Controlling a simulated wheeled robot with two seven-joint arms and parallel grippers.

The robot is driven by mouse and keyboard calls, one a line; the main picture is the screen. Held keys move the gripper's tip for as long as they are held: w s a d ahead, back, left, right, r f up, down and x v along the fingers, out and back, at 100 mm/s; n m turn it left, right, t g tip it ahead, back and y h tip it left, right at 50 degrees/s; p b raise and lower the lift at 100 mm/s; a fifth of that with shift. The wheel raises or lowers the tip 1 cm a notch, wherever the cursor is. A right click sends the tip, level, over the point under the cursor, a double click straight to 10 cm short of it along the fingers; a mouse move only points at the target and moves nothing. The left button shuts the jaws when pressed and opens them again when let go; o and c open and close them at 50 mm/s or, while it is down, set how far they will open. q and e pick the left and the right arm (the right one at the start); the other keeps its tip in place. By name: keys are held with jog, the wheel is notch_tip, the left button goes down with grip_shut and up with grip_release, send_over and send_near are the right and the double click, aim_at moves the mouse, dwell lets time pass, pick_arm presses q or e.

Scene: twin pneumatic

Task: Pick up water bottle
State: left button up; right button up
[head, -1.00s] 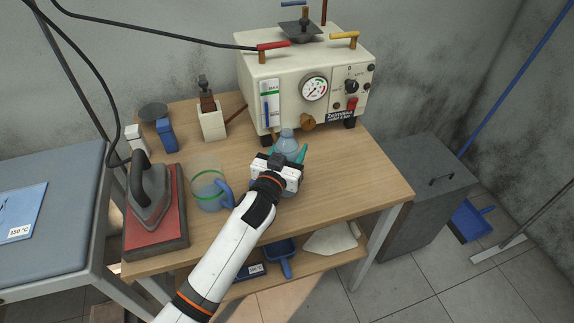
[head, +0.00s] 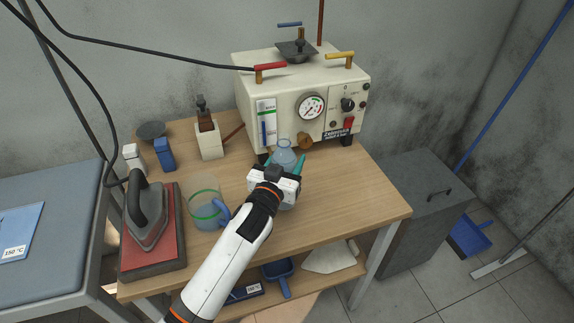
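The water bottle (head: 284,158) is a clear bluish bottle, upright near the front of the white machine on the wooden table. My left gripper (head: 283,164) comes in from the lower left. Its teal fingers lie on either side of the bottle and appear shut on it. The white gripper body hides much of the bottle's lower part, and finger contact is not clearly visible. I cannot tell whether the bottle's base touches the table (head: 345,205). My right gripper is not in view.
The machine (head: 300,95) with gauge and knobs stands behind the bottle. Left of my arm are a clear measuring jug (head: 204,190) with a blue handle and an iron (head: 150,215) on a red pad. The tabletop right of the gripper is clear.

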aim_at(282, 143)
pick_arm(q)
jog(key=shift+r, duration=3.7)
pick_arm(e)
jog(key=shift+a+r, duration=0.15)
pick_arm(q)
jog(key=shift+r, duration=0.15)
